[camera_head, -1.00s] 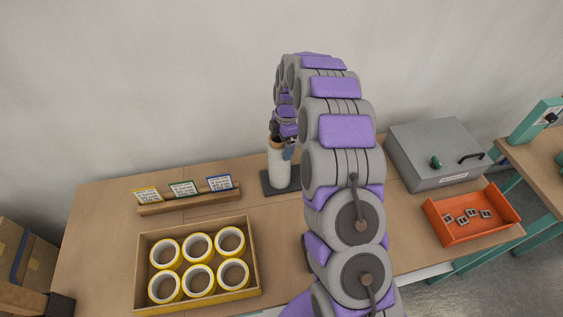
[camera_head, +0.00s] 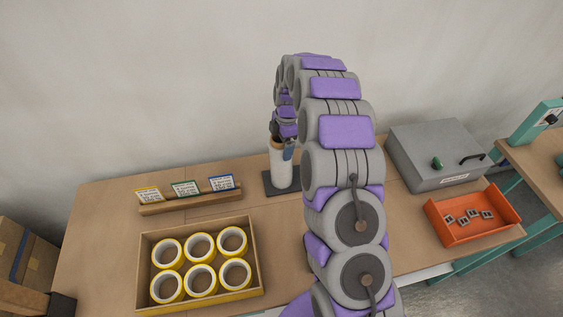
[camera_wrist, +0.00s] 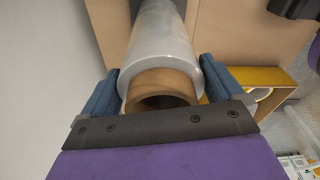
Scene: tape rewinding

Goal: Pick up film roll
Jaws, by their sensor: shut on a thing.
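The film roll (camera_head: 281,170) is a pale wrapped cylinder with a brown cardboard core. It stands upright at a dark square base (camera_head: 268,189) near the back of the table. In the wrist view the film roll (camera_wrist: 160,52) lies between the blue fingers of my gripper (camera_wrist: 161,88), its core's open end facing the palm. My gripper (camera_head: 283,142) is shut on the roll's top end from above. I cannot tell whether the roll's bottom touches the base, as my arm covers part of it.
An open box of yellow-edged tape rolls (camera_head: 255,262) stands at the front left. A rack with three label cards (camera_head: 188,203) lies behind it. A grey metal box (camera_head: 437,155) and an orange tray (camera_head: 439,226) with small parts are at the right.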

